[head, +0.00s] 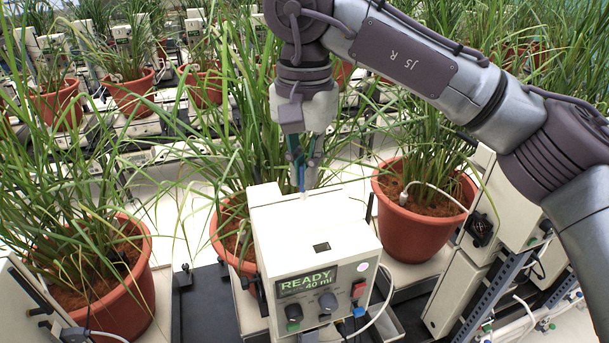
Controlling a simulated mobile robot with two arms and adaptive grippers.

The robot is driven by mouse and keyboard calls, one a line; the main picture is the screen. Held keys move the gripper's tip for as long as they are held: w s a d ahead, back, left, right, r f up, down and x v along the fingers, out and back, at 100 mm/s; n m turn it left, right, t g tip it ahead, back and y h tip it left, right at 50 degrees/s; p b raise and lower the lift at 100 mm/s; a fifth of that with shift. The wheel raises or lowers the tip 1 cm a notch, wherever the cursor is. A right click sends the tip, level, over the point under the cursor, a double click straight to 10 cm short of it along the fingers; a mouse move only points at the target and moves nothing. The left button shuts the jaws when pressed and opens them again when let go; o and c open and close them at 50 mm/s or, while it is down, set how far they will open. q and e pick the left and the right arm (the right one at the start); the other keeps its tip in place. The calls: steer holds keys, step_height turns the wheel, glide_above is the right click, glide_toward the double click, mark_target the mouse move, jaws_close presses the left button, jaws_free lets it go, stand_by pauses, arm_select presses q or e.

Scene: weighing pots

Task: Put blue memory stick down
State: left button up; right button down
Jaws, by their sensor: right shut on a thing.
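My right gripper (306,172) comes down from the top, above the back edge of a cream control box (285,228). It is shut on a thin blue memory stick (301,178), which points downward. Only a narrow strip of the stick shows between the fingers, and its lower end is close to the box top. I cannot tell whether it touches the box. The box has a small dark rectangle (321,247) on its top and a screen (306,281) reading "READY 40 ml". My left gripper is not in view.
Potted plants stand around the box: one pot (415,222) to the right, one (232,240) behind left, one (110,295) at far left. Long leaves hang around my gripper. A white cable (386,300) curves beside the box. A dark tray (200,305) lies left.

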step_height(320, 180, down, 2)
steer(key=shift+d+f+p, duration=0.1)
steer(key=shift+p, duration=0.25)
steer(key=shift+f, duration=0.1)
steer(key=shift+f, duration=0.1)
steer(key=shift+f+b, duration=0.15)
steer(key=shift+b, duration=0.15)
steer(key=c, duration=1.3)
jaws_free()
